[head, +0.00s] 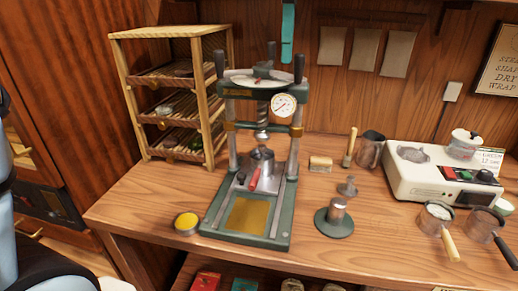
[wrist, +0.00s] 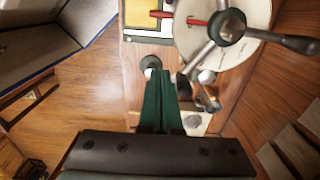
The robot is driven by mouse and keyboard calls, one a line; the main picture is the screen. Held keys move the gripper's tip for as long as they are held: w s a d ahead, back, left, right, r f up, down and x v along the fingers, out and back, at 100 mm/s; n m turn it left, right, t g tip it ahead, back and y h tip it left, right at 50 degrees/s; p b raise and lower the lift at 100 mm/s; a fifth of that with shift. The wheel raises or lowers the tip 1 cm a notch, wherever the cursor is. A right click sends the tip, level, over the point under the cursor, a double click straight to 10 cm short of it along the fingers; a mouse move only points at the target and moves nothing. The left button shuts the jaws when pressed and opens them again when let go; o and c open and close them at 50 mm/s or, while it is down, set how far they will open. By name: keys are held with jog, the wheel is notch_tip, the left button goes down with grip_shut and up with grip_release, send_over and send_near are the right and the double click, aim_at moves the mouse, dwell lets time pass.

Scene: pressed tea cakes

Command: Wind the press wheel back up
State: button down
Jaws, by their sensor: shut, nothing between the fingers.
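The green press stands on the wooden bench. Its press wheel (head: 262,77), a pale disc with dark upright knobs, is on top; its disc and a dark-knobbed spoke also show in the wrist view (wrist: 257,22). The screw (head: 262,116) runs down from it toward a steel mould (head: 262,160). A round gauge (head: 283,105) sits on the crosspiece. My gripper (head: 288,60) shows as a narrow teal strip above and right of the wheel's centre. In the wrist view its green fingers (wrist: 164,80) are together, empty, left of and apart from the wheel. The palm is out of the head view.
A slatted wooden rack (head: 165,33) stands left of the press. A red-handled part (head: 253,180) and a brass plate (head: 247,215) are at its front. A yellow tin (head: 186,221) stands front left. A steel stand (head: 335,221) and a cream machine (head: 415,178) are on the right.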

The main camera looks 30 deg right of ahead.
notch_tip(320, 180, up, 6)
jog(key=p, duration=0.4)
jog(key=shift+p, duration=0.4)
